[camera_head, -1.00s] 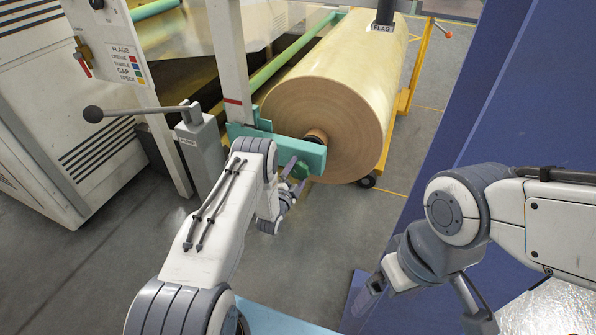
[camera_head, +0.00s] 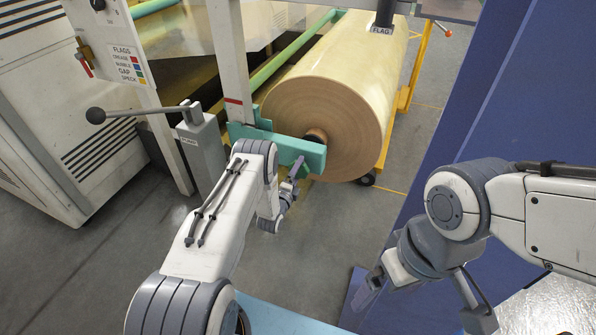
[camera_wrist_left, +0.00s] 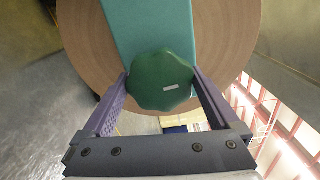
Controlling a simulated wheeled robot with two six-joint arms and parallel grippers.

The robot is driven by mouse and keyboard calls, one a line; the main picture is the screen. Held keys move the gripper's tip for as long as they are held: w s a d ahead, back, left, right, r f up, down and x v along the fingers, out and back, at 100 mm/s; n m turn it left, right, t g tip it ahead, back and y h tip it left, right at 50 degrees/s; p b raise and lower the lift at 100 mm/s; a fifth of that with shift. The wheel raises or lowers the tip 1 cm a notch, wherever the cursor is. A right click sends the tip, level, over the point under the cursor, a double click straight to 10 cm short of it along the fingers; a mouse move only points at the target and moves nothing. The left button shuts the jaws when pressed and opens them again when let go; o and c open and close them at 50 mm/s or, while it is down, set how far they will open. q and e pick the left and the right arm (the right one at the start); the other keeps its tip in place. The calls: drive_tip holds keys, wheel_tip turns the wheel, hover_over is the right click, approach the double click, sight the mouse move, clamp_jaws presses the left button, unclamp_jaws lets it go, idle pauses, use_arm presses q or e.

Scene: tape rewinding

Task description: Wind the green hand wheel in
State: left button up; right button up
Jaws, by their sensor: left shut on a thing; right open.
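The green hand wheel (camera_wrist_left: 160,82) shows in the left wrist view at the end of a teal arm (camera_wrist_left: 150,25), in front of the large tan roll. A small pale mark sits on its face. My left gripper (camera_wrist_left: 160,90) is shut on the wheel, one finger on each side of its rim. In the head view my left gripper (camera_head: 290,178) is at the teal arm (camera_head: 285,150), and the wheel is mostly hidden there. The tan roll (camera_head: 325,110) stands behind the arm. My right gripper (camera_head: 425,300) is open and empty, at lower right, far from the wheel.
A grey post with a ball-ended lever (camera_head: 95,115) stands left of my left arm. A dark blue panel (camera_head: 455,120) rises at the right. A yellow wheeled frame (camera_head: 405,95) stands beside the roll. Grey floor (camera_head: 335,225) lies open between my arms.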

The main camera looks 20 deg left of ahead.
use_arm(q)
drive_tip(key=shift+s+f, duration=0.1)
drive_tip(key=o, duration=1)
drive_tip(key=s+p, duration=0.3)
drive_tip(key=s, duration=0.7)
drive_tip(key=shift+s+a+p, duration=0.2)
drive_tip(key=shift+p, duration=0.2)
drive_tip(key=w+b, duration=0.2)
drive_tip(key=w, duration=0.3)
drive_tip(key=w+b, duration=0.2)
drive_tip(key=w, duration=0.3)
drive_tip(key=shift+w+d, duration=0.2)
drive_tip(key=shift+w, duration=0.2)
drive_tip(key=shift+s, duration=0.1)
